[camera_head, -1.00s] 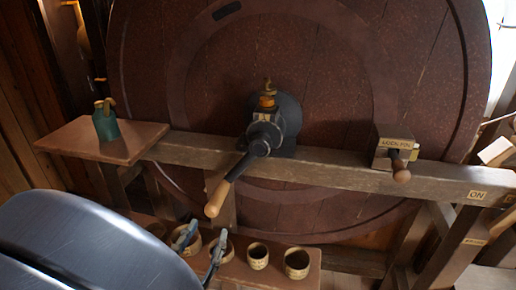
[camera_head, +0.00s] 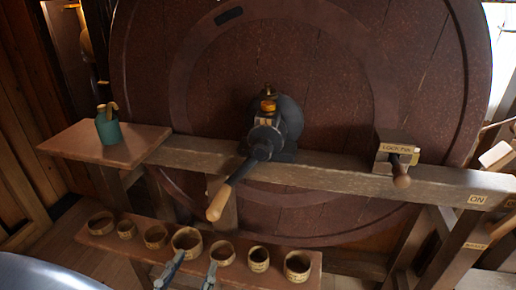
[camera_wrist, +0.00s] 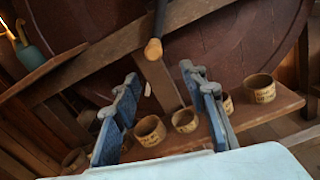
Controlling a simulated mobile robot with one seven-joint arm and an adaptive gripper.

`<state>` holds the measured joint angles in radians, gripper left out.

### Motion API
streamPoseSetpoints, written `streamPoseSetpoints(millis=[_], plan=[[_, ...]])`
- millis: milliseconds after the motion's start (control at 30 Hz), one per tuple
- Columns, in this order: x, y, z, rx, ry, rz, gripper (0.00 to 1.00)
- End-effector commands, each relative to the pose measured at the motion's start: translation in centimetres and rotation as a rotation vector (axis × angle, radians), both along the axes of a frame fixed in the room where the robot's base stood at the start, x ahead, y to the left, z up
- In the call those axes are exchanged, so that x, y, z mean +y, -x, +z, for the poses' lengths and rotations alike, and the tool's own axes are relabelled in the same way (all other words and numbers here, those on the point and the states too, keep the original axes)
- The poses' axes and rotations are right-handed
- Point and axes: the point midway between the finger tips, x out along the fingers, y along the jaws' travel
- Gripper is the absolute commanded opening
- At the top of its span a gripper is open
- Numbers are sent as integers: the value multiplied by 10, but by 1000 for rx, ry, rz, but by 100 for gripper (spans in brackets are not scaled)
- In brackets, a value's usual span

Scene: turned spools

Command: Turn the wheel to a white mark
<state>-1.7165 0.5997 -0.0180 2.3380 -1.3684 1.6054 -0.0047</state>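The large red-brown wooden wheel (camera_head: 330,60) stands upright behind a wooden beam, and also shows in the wrist view (camera_wrist: 235,45). A dark crank with a pale wooden handle (camera_head: 218,203) sits at its hub and points down and left. The handle end shows in the wrist view (camera_wrist: 153,49). A dark oblong patch (camera_head: 229,16) is near the wheel's top. I cannot make out a clear white mark on the wheel. My gripper (camera_head: 190,274) is open and empty, below the handle and apart from it. Its two blue-grey fingers stand apart in the wrist view (camera_wrist: 163,82).
Several round wooden cups (camera_head: 187,240) stand on a low shelf (camera_head: 140,245) by my fingers. A green bottle (camera_head: 108,126) stands on a side board (camera_head: 75,143) at left. A lock-pin block with a knob (camera_head: 401,179) is on the beam (camera_head: 330,176) at right.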

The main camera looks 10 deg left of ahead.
Motion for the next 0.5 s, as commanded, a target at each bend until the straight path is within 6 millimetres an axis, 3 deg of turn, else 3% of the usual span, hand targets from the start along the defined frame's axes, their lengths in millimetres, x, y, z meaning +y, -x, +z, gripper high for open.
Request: streamPoseSetpoints(millis=[300, 500], plan=[[2, 20, 0, 1, -1, 2, 39], [2, 22, 0, 0, 0, 1, 39]])
